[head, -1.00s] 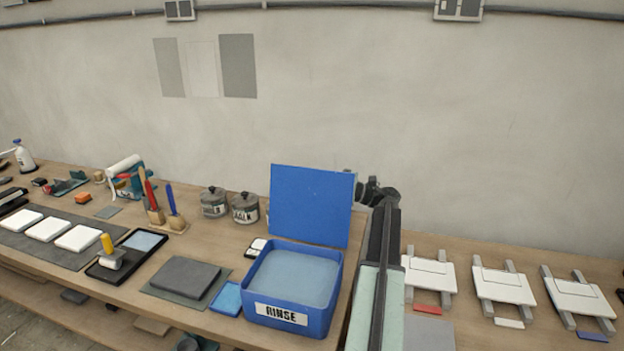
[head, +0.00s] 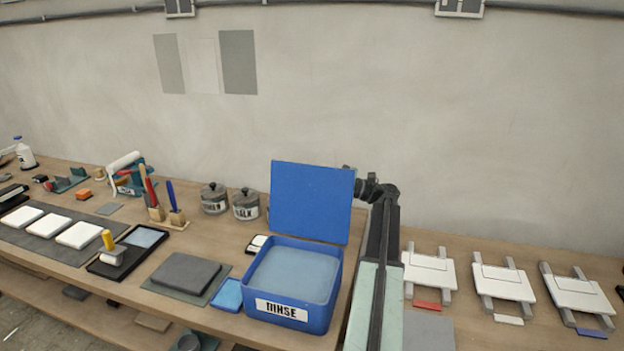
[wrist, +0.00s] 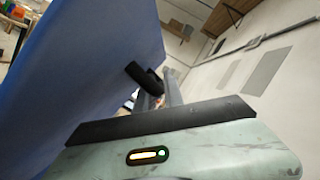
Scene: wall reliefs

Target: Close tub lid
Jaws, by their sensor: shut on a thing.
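The blue tub (head: 290,317) labelled RINSE stands on the bench, with a pale blue surface showing inside. Its blue lid (head: 311,203) stands open, nearly upright at the tub's back edge. My gripper (head: 347,170) is at the lid's upper right edge, partly hidden by the lid and my own wrist. In the wrist view, the lid (wrist: 85,65) fills the left side and a black finger of my gripper (wrist: 146,80) is against it. My gripper is shut on the lid's edge; the exact contact is hard to see.
A light blue sponge-like block (head: 228,295) and a grey slab (head: 185,273) lie left of the tub. Two lidded pots (head: 246,205) stand behind. Brushes in a holder (head: 172,215) stand farther left. White framed panels (head: 503,285) lie to the right.

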